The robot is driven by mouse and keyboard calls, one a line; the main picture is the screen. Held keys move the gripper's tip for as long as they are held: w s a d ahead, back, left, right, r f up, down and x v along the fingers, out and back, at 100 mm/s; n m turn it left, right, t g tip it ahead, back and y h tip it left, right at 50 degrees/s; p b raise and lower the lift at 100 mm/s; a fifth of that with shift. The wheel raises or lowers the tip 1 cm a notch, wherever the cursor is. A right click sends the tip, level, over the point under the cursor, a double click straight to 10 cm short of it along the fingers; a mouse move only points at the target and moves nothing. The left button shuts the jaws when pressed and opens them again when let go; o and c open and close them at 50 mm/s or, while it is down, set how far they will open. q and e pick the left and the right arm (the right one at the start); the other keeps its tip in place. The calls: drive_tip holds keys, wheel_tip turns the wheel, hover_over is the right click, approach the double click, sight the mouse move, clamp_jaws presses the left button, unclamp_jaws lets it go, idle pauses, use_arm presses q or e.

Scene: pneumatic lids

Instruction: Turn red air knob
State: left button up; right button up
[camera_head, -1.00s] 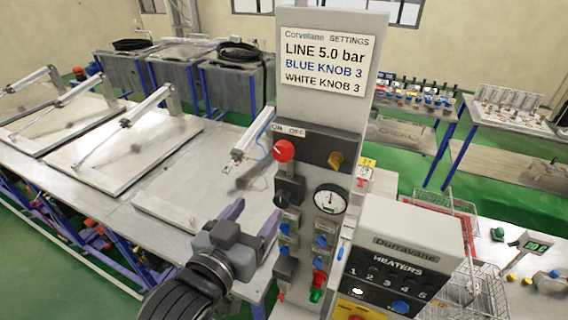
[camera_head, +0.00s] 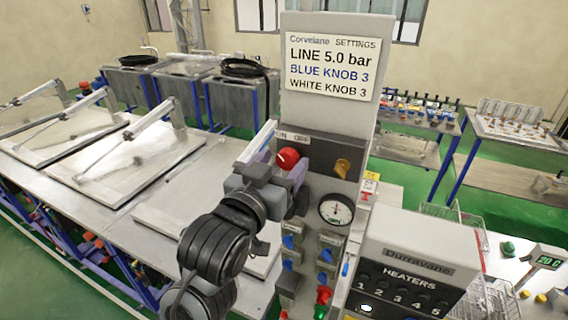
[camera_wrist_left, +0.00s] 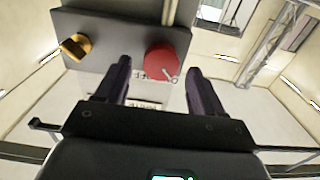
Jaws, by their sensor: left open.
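The round red knob (camera_head: 287,157) sits near the top of the upright control panel, just under the ON/OFF label (camera_head: 292,137). My left gripper (camera_head: 281,166) is open in front of it, and its fingers partly cover the knob's lower edge. In the left wrist view the red knob (camera_wrist_left: 168,61), with a white pointer mark, shows ahead between my two dark fingertips (camera_wrist_left: 158,68), nearer the right one. I cannot tell whether the fingers touch it. My right gripper is not in view.
A yellow knob (camera_head: 342,168) and a pressure gauge (camera_head: 335,211) are right of and below the red knob. Blue knobs (camera_head: 325,256) sit lower on the panel. A settings sign (camera_head: 332,66) stands above. The heaters box (camera_head: 416,260) is at the lower right.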

use_arm(q)
drive_tip(key=shift+x, duration=0.85)
drive_tip(key=c, duration=1.1)
drive_tip(key=shift+o, duration=0.2)
